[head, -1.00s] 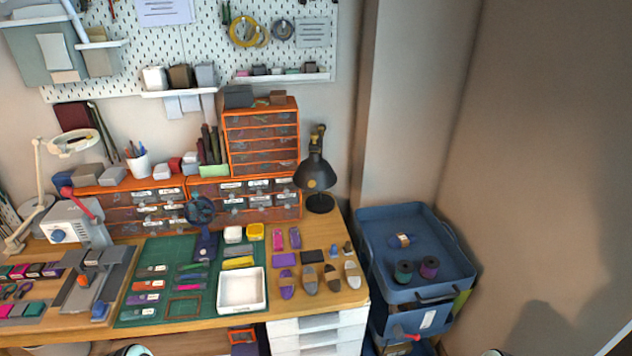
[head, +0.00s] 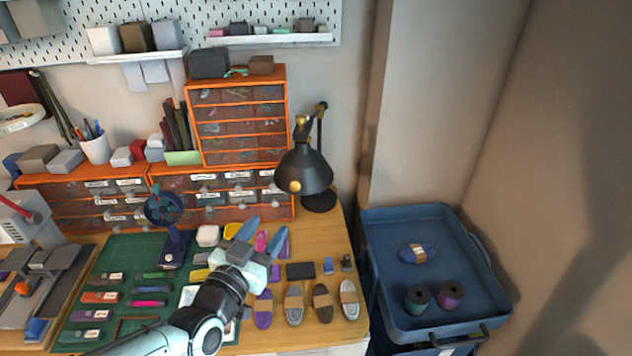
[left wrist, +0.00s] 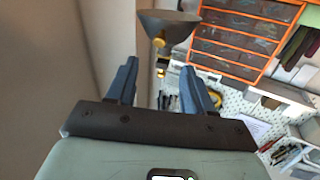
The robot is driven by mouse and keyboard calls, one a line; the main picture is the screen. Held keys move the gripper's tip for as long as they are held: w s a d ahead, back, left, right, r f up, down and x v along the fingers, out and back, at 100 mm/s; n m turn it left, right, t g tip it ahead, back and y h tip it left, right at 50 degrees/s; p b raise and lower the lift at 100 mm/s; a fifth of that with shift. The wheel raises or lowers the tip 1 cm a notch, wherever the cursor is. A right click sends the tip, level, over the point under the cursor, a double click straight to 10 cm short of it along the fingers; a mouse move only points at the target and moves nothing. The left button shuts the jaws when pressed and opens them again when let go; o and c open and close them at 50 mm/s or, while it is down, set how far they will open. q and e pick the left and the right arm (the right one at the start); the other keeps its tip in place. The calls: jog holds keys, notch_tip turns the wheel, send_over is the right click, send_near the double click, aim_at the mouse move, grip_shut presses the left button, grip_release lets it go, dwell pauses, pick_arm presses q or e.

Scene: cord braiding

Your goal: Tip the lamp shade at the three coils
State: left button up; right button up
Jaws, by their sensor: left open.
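The black desk lamp (head: 304,172) stands at the desk's right rear, its shade facing down. A brass-coloured knob is on the shade. Its shade also shows in the left wrist view (left wrist: 168,22), upside down beyond the fingertips. My left gripper (head: 266,228) is open and empty, below and left of the shade, apart from it. In the left wrist view its two blue fingers (left wrist: 162,72) are spread. Several oval wrapped cord bundles lie in a row on the desk, including a purple one (head: 263,309), a grey one (head: 294,304) and a dark brown one (head: 322,302). My right gripper is not in view.
Orange drawer cabinets (head: 240,123) stand behind and left of the lamp. A blue fan-like device (head: 165,212) stands on the green mat (head: 120,258). At right, a blue tray (head: 385,222) holds a wrapped blue coil (head: 418,252) and two spools. A wall corner stands behind the lamp.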

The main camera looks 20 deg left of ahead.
aim_at(294, 188)
pick_arm(q)
jog(key=w, duration=0.4)
jog(key=w+p, duration=0.1)
jog(key=w, duration=0.3)
jog(key=w+p, duration=0.1)
jog(key=w, duration=0.4)
jog(key=shift+d+r, duration=0.15)
jog(key=shift+r, duration=0.15)
jog(key=shift+c, duration=0.3)
grip_shut()
